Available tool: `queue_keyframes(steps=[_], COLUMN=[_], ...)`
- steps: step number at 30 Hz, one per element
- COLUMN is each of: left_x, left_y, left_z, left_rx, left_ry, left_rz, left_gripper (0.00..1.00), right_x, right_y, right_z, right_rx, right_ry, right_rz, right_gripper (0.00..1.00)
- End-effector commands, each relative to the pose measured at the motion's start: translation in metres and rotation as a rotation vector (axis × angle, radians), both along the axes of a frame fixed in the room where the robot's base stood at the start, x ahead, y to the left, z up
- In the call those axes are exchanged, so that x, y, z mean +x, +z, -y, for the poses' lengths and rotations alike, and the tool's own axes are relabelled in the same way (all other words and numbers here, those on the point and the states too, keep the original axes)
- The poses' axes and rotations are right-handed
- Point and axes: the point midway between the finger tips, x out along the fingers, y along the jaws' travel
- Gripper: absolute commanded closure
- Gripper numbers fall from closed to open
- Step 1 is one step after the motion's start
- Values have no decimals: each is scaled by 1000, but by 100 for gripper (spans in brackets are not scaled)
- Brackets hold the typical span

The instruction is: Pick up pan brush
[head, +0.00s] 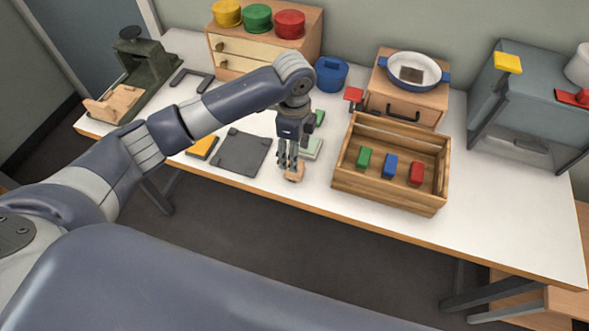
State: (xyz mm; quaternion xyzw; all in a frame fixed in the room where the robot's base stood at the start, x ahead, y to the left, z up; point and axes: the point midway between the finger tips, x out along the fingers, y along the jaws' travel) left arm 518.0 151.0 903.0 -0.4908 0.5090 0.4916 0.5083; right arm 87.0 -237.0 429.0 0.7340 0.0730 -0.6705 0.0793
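My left gripper (288,164) points down over the white table, its fingers close together. A small tan wooden piece (295,173) lies right at its fingertips near the table's front edge; it may be the pan brush. The fingers partly cover it, and I cannot tell whether they grip it or only stand beside it. A pale green block (311,149) lies just right of the gripper, partly hidden by it. My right gripper is not in view.
A wooden crate (343,178) holding green, blue and red blocks stands close on the right. A dark grey mat (243,153) and a yellow block (202,146) lie to the left. Behind are a blue pot (331,73) and a wooden box (405,98). The table's right front is clear.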

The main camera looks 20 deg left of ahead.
Motion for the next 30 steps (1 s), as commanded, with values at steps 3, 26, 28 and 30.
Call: queue_keyframes(steps=[3,26,28,30], left_x=[-1,1,1,1], left_y=[-10,-63,-63,-63], left_z=[0,1,1,1], left_rx=[1,0,0,0], left_ry=[0,0,0,0], left_rz=[-1,2,2,2], left_gripper=[45,61,77,93], right_x=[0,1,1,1], right_y=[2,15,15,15], right_z=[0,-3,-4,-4], right_rx=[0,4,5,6], right_ry=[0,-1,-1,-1], right_rz=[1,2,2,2], right_gripper=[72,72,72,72])
